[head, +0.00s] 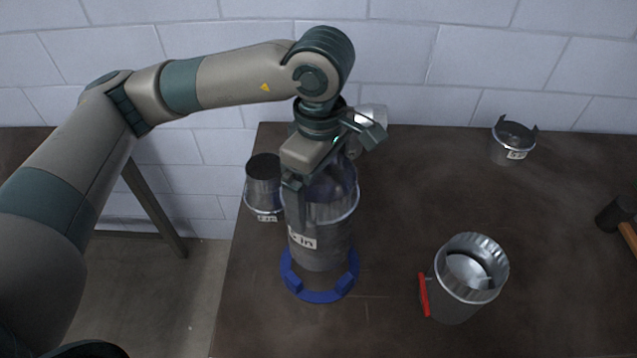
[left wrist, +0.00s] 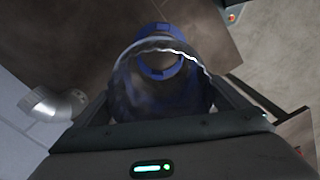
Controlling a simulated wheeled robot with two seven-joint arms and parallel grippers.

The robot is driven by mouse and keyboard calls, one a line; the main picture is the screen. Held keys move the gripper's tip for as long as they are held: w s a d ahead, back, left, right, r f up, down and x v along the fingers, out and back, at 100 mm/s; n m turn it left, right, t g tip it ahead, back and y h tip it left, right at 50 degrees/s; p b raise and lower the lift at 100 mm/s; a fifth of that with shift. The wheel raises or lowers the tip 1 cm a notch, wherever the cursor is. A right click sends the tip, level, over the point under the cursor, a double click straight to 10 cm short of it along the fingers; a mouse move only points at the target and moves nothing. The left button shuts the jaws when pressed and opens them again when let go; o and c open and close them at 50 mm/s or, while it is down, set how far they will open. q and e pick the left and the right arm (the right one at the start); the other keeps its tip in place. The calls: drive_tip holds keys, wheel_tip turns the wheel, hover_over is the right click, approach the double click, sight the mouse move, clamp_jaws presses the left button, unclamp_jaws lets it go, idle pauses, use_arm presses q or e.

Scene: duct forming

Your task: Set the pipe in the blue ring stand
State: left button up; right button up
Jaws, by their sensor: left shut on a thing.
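The pipe (head: 319,238) is a grey metal cylinder with a white label reading "in", upright in the head view. My left gripper (head: 322,187) is shut on its upper rim from above. The blue ring stand (head: 319,296) lies on the table directly under the pipe. The pipe's lower end overlaps the ring's far part in the head view; whether it touches the table or hangs just above cannot be told. In the left wrist view the pipe (left wrist: 160,95) is seen down its bore, with part of the blue ring (left wrist: 160,72) through it. My right gripper is not in view.
A smaller labelled duct (head: 263,190) stands close left of the pipe. A metal elbow (head: 372,115) is behind the gripper. A crimped duct with a red handle (head: 455,300) stands front right. A short collar (head: 513,142) and a hammer (head: 617,213) are farther right. The table's centre right is clear.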

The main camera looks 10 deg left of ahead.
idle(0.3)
use_arm(q)
drive_tip(key=shift+f, duration=0.2)
wheel_tip(320, 180, down, 9)
drive_tip(key=b, duration=0.7)
idle(0.6)
drive_tip(key=shift+f, duration=0.1)
idle(0.4)
